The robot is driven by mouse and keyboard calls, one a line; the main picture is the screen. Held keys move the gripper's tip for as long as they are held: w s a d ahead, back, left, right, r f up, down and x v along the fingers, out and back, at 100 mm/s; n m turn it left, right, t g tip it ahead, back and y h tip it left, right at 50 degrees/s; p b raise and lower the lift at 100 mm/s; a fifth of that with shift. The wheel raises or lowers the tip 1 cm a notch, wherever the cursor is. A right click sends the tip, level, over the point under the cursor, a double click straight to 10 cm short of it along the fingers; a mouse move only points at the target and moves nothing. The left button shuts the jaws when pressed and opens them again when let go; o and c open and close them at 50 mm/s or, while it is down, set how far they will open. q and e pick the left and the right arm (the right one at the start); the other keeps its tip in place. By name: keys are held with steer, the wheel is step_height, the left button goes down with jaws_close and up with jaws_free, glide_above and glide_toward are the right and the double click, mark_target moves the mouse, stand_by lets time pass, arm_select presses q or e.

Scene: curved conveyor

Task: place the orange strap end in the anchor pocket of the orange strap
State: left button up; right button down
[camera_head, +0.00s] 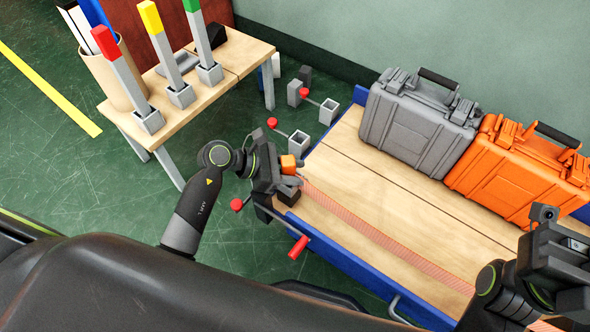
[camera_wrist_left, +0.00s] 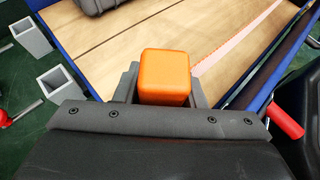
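My left gripper (camera_head: 287,172) is at the left edge of the cart deck, with its fingers on both sides of the orange strap end (camera_head: 288,164). In the left wrist view the orange strap end (camera_wrist_left: 165,76) is a rounded block between the dark fingers. The pale orange strap (camera_head: 385,238) runs from there across the deck to the lower right. Grey open square pockets (camera_head: 328,111) (camera_head: 298,144) stand beside the cart; which one belongs to the orange strap cannot be told. My right gripper (camera_head: 568,245) is at the right edge, its fingers unclear.
A grey case (camera_head: 415,125) and an orange case (camera_head: 510,175) stand on the wooden deck (camera_head: 350,165). Red-knobbed levers (camera_head: 272,122) stick out beside the pockets. A side table (camera_head: 235,60) holds red, yellow and green-topped posts. The front of the deck is clear except for the strap.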

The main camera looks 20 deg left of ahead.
arm_select(q)
steer(key=shift+o, duration=1.3)
